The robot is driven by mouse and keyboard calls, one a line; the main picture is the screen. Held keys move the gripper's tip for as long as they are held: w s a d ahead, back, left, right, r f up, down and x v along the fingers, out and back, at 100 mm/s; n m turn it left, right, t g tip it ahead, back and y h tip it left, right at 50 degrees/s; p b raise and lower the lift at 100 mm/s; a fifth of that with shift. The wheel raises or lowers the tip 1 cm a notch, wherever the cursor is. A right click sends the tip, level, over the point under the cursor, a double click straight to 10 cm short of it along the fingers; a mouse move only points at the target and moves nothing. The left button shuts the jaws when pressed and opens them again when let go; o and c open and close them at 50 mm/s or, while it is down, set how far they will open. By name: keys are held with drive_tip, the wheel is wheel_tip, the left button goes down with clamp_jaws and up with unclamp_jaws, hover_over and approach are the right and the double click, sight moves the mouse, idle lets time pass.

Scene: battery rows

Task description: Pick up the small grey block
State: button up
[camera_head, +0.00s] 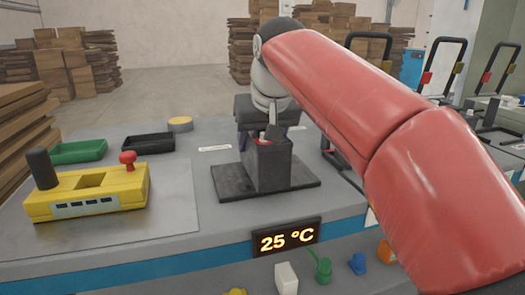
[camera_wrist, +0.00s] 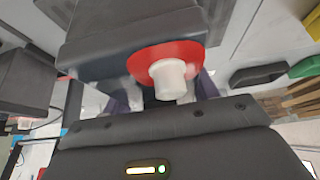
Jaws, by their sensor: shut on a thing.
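My gripper points down over the post and is shut on the block. In the wrist view my gripper (camera_wrist: 163,98) shows two dark purplish fingers. A white stub (camera_wrist: 167,80) on a red disc (camera_wrist: 190,55) covers most of the space between them. The disc sits against a large dark body (camera_wrist: 120,42). The grip itself is mostly hidden, and I cannot tell whether the block touches the post.
The post stands on a black base plate (camera_head: 230,186). To the left are a yellow box (camera_head: 85,203) with a red knob, a green tray (camera_head: 78,151) and a black tray (camera_head: 148,143). A temperature display (camera_head: 287,238) is in front. Lever stands (camera_head: 445,65) are at the right.

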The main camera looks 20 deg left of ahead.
clamp_jaws()
drive_tip(key=shift+r, duration=0.2)
